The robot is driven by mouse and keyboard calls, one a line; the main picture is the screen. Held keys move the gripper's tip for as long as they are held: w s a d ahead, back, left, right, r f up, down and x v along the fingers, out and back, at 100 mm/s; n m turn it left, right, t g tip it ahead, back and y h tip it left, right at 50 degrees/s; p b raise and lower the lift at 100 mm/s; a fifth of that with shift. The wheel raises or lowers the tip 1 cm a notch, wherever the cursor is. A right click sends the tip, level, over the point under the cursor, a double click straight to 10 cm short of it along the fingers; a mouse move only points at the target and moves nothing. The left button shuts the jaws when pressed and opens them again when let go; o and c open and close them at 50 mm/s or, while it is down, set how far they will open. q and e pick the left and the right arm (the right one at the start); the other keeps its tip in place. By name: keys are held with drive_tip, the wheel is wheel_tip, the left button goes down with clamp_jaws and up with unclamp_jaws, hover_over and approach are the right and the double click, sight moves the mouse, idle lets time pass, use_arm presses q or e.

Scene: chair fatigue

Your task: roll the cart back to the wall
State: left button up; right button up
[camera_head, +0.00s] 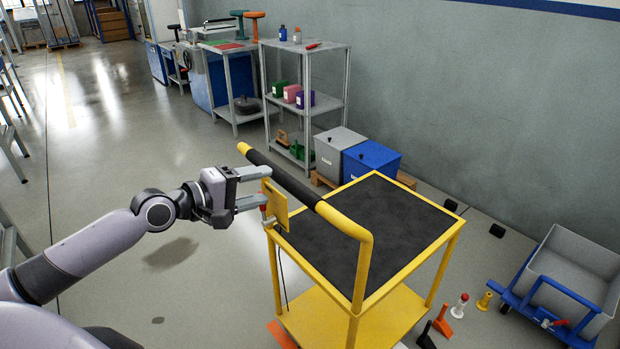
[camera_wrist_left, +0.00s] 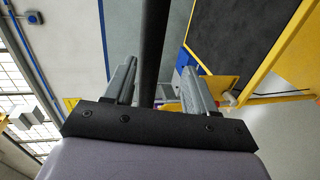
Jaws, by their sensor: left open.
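The yellow cart (camera_head: 405,288) stands in front of me, with a dark top mat (camera_head: 385,215) and a lower yellow shelf. Its push handle (camera_head: 290,182) is a yellow bar with a black sleeve on the near left side. My left gripper (camera_head: 262,187) is open and level at the handle's left side. In the left wrist view the black handle (camera_wrist_left: 153,40) lines up between the two spread fingers; I cannot tell whether it lies inside them or just beyond. A small yellow plate (camera_head: 274,206) with a red-tipped lever (camera_head: 265,216) sits beside the lower finger. My right gripper is out of view.
The grey wall (camera_head: 480,100) runs along the right, with black blocks (camera_head: 497,230) on the floor before it. A blue-framed grey tub cart (camera_head: 575,265) and small coloured items (camera_head: 460,305) stand right. Bins (camera_head: 370,160) and shelving (camera_head: 305,85) stand behind.

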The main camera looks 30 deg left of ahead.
sight(289, 175)
use_arm(q)
drive_tip(key=shift+w+d+r+n, duration=0.3)
drive_tip(key=shift+w+r, duration=0.15)
drive_tip(key=shift+r, duration=0.15)
drive_tip(key=shift+x, duration=3.5)
clamp_jaws()
